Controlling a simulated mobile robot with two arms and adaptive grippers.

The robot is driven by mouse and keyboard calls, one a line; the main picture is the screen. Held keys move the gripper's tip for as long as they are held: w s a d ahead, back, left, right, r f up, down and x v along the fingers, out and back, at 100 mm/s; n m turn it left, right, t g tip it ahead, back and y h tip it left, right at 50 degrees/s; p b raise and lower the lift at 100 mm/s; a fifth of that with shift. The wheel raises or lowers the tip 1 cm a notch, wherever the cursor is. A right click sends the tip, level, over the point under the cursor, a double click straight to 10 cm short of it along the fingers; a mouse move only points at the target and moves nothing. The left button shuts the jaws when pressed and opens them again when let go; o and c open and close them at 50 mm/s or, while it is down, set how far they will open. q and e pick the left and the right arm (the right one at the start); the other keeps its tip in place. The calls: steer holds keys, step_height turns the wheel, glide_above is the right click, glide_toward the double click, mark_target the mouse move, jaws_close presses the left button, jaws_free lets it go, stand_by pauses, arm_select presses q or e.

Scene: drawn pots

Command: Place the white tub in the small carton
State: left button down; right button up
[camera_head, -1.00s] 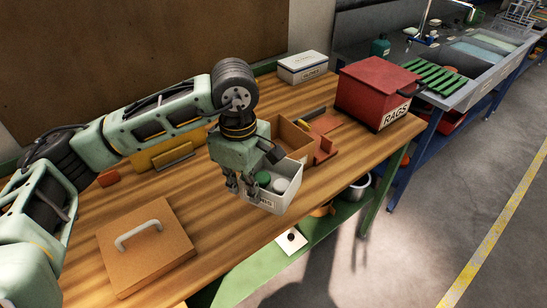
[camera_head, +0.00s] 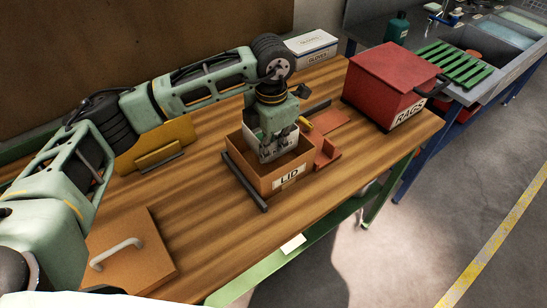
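The small carton (camera_head: 265,184) is an open brown box labelled LID, on the wooden table in the middle of the head view. The white tub (camera_head: 255,140) is at the carton's opening, with its lower part inside the carton walls. Whether it touches the carton floor is hidden. My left gripper (camera_head: 279,150) points down over the carton, and its fingers appear closed on the tub's wall. The gripper and arm hide much of the tub, and its contents do not show. My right gripper is not in view.
Dark bars lie beside the carton, one at its left (camera_head: 243,181). Orange-brown trays (camera_head: 328,153) stand close on its right. A red RAGS box (camera_head: 385,88), a white GLOVES box (camera_head: 311,47), a yellow box (camera_head: 150,150) and a brown handled lid (camera_head: 130,252) are around.

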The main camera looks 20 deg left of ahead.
mark_target(271, 160)
arm_select(q)
steer(key=f, duration=0.2)
steer(key=f+p, duration=0.1)
steer(key=f, duration=0.1)
steer(key=shift+s+p, duration=0.3)
steer(key=shift+s, duration=0.1)
steer(key=shift+f, duration=0.7)
step_height(271, 160, down, 3)
steer(key=shift+w+f+p, duration=0.1)
steer(key=shift+p, duration=0.65)
steer(key=shift+f, duration=0.1)
steer(key=shift+f+b, duration=0.2)
steer(key=shift+b, duration=0.1)
steer(key=c, duration=2.3)
jaws_free()
steer(key=shift+o, duration=0.2)
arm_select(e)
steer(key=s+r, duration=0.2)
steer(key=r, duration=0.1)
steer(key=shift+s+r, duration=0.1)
arm_select(q)
steer(key=shift+r, duration=0.1)
